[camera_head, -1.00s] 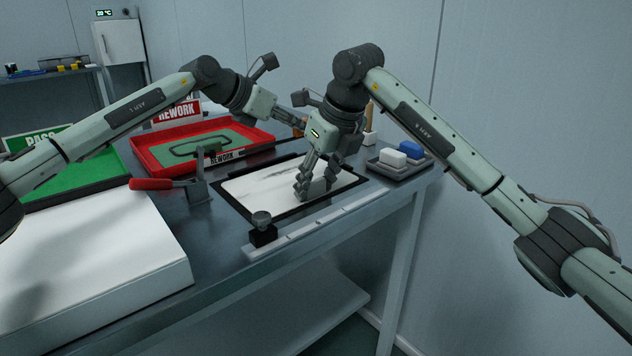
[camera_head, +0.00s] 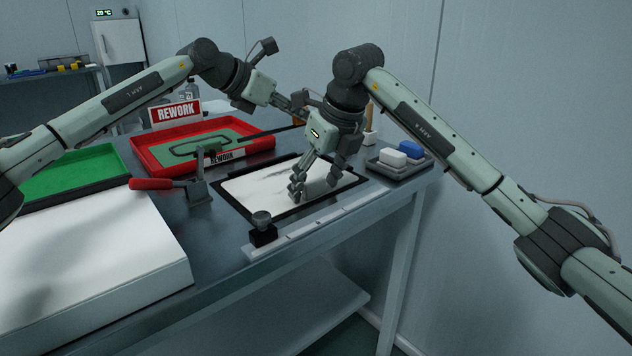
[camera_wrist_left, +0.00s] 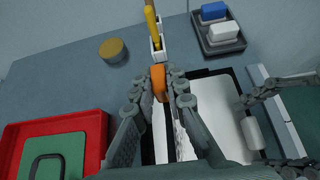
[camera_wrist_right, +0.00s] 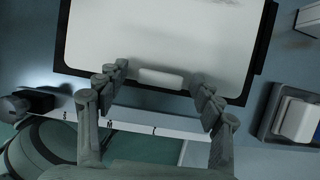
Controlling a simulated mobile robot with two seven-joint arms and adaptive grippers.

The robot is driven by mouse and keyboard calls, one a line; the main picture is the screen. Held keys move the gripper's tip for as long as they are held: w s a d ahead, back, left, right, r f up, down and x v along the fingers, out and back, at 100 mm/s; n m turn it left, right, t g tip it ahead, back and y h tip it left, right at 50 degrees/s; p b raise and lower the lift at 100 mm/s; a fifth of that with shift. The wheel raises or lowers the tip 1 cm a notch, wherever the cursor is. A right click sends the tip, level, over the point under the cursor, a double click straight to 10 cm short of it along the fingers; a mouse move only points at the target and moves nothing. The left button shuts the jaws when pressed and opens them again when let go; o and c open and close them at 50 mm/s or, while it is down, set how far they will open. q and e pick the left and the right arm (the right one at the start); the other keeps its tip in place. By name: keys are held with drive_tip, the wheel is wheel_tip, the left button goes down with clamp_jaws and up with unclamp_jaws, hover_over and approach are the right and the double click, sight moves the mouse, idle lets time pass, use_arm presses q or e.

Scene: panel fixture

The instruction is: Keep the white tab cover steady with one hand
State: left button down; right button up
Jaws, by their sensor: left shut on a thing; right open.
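The white tab cover (camera_wrist_right: 162,77) is a small rounded bar lying at the edge of the white panel (camera_wrist_right: 165,30), which sits in a black frame (camera_wrist_right: 252,84). My right gripper (camera_wrist_right: 157,74) is open, its fingers on either side of the tab cover with gaps visible. The tab cover also shows in the left wrist view (camera_wrist_left: 250,132); in the head view my right fingers (camera_head: 312,188) largely hide it. My left gripper (camera_wrist_left: 167,80) is shut on an orange-handled tool (camera_wrist_left: 158,84), held above the far side of the frame; the tool's lower part is unclear.
A red tray (camera_head: 143,158) marked REWORK and a green tray (camera_head: 75,172) lie left. A red-handled clamp (camera_head: 150,184) stands beside the frame. A grey tray (camera_head: 388,169) with white and blue blocks sits right. A black knob (camera_head: 263,236) stands at the front edge.

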drive_tip(key=shift+r, duration=0.1)
drive_tip(key=s+d+f+v, duration=0.1)
drive_tip(key=s+d+v, duration=0.1)
drive_tip(key=v, duration=1.4)
drive_tip(key=shift+s, duration=0.45)
drive_tip(key=shift+d, duration=0.1)
